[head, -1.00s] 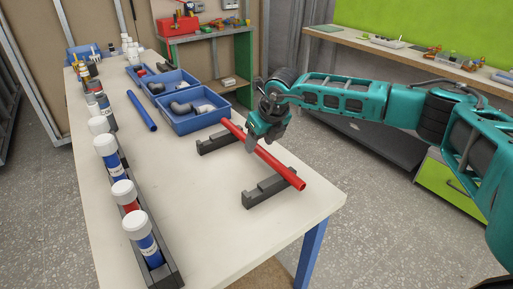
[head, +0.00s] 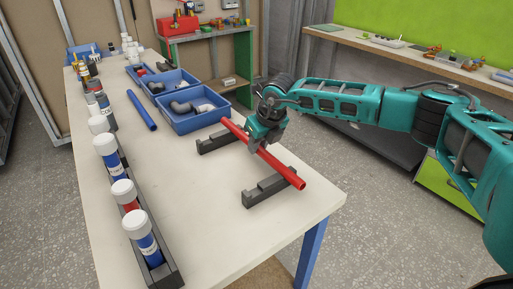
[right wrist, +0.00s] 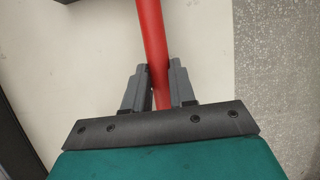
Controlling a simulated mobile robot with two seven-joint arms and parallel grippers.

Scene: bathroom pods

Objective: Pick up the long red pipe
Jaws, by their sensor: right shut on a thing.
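The long red pipe (head: 281,170) lies across two dark grey holders, the far one (head: 217,142) and the near one (head: 262,191), on the white table. My right gripper (head: 256,147) is at the pipe between the two holders, shut on it. In the right wrist view the red pipe (right wrist: 153,45) runs between the two grey fingers (right wrist: 160,88), which press in from both sides. The pipe still appears to rest in the holders. My left gripper is not in view.
Blue bins (head: 193,122) with grey and white fittings stand behind the pipe. A short blue pipe (head: 141,110) lies to the left. A dark rack of capped bottles (head: 142,240) runs along the left edge. The table's middle is clear.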

